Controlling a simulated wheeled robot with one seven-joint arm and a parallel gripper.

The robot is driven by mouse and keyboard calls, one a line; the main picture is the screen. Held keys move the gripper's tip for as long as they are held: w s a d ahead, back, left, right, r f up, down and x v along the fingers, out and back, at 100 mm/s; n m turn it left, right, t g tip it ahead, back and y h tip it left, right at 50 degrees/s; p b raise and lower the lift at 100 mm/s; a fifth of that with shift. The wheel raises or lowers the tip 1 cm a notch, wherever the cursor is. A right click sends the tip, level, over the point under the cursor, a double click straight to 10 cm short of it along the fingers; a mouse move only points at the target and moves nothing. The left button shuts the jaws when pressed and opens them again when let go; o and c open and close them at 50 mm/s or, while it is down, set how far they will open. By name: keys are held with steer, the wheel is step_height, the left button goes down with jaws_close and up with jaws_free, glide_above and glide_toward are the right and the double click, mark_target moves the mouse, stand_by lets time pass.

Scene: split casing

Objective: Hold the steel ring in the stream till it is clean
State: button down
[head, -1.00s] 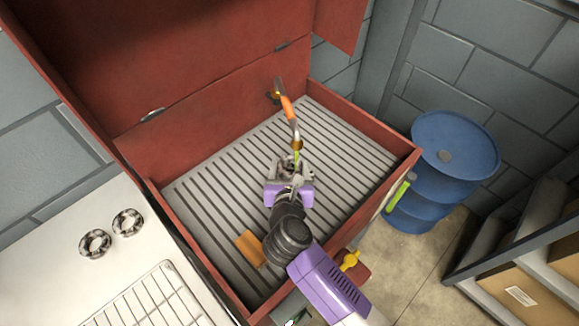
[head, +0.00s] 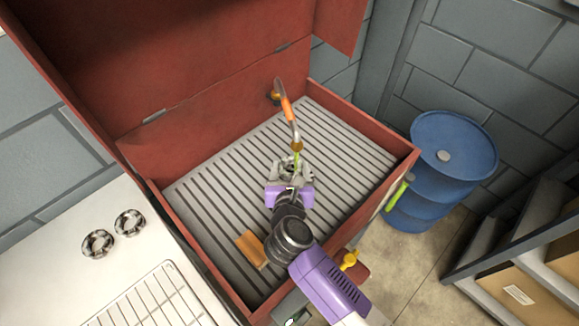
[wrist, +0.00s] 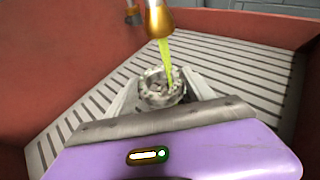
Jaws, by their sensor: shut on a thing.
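My gripper (head: 293,172) is over the slatted floor of the red wash basin, below the spout (head: 290,115). In the wrist view my gripper (wrist: 160,100) is shut on the steel ring (wrist: 155,92), which sits between the two fingers. A yellow-green stream (wrist: 166,58) falls from the brass nozzle (wrist: 158,20) onto the ring's right part. Dark and pale patches show on the ring; I cannot tell which are dirt. In the head view the ring is mostly hidden by the fingers.
Two dark-patched rings (head: 114,233) lie on the white table at left, by a wire rack (head: 150,300). An orange-brown block (head: 251,249) lies on the slats. The basin's red walls (head: 385,185) surround my gripper. A blue drum (head: 450,165) stands outside at right.

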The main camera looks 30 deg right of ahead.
steer(key=shift+r, duration=0.1)
stand_by(0.3)
steer(key=shift+s+d+p, duration=0.25)
steer(key=shift+d+p, duration=0.15)
steer(key=shift+p, duration=0.05)
steer(key=shift+w+a, duration=0.1)
steer(key=shift+w+a, duration=0.25)
steer(key=shift+a, duration=0.15)
steer(key=shift+d, duration=0.1)
steer(key=shift+s+d+p, duration=0.35)
steer(key=shift+d+p, duration=0.05)
steer(key=shift+p, duration=0.1)
steer(key=shift+w+a, duration=0.1)
stand_by(0.4)
steer(key=shift+w+a, duration=0.25)
steer(key=shift+a, duration=0.15)
